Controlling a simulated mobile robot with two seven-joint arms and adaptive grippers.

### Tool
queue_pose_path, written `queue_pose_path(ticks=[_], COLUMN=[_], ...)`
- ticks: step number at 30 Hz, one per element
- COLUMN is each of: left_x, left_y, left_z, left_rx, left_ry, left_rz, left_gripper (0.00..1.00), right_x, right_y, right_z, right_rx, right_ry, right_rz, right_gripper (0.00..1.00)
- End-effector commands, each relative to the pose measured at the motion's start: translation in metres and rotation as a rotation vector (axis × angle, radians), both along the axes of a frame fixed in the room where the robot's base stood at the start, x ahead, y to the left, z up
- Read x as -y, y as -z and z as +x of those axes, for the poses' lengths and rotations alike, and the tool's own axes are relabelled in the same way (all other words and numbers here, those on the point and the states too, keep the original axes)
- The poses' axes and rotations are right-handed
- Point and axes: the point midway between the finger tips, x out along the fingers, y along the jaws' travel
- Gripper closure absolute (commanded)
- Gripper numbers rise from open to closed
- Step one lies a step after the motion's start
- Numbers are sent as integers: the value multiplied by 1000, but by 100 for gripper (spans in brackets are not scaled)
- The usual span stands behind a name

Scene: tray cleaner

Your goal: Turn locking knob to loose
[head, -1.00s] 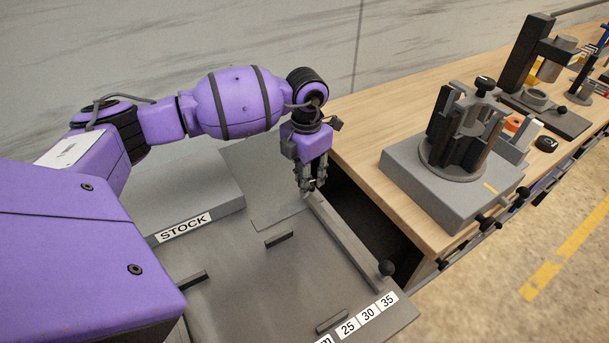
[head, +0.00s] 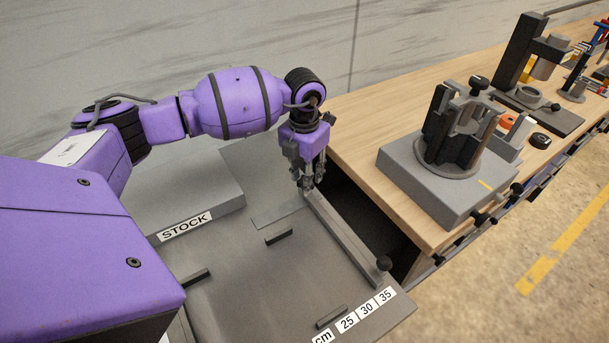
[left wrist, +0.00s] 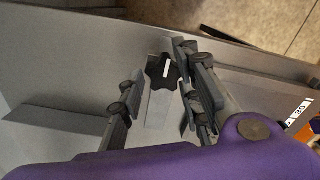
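The locking knob (left wrist: 160,70) is a black, lobed knob with a white pointer line in the left wrist view. It sits on a flat grey bar (left wrist: 160,108). My left gripper (left wrist: 158,92) is open, with a finger on each side of the knob and visible gaps between fingers and knob. I cannot tell how far above the knob the fingertips are. In the head view my left gripper (head: 309,186) points down at the far end of a grey rail (head: 345,238), and it hides the knob there. My right gripper is not in view.
A grey block marked STOCK (head: 205,190) stands left of the gripper. A wooden bench (head: 375,125) with a grey clamp fixture (head: 430,185) stands to the right.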

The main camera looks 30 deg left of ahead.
Motion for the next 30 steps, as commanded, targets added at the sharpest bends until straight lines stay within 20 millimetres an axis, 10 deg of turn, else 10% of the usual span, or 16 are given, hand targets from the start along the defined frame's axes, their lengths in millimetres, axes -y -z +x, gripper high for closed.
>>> queue_pose_path(ticks=[14, 30], left_x=[0, 0], left_y=[-7, -107], left_z=[1, 2], left_rx=[1, 6], left_ry=[0, -1], left_rz=[-1, -1], left_gripper=[56, 56], right_x=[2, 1], right_y=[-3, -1], right_z=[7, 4], right_rx=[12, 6], right_ry=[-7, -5], right_rz=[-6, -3], right_gripper=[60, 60])
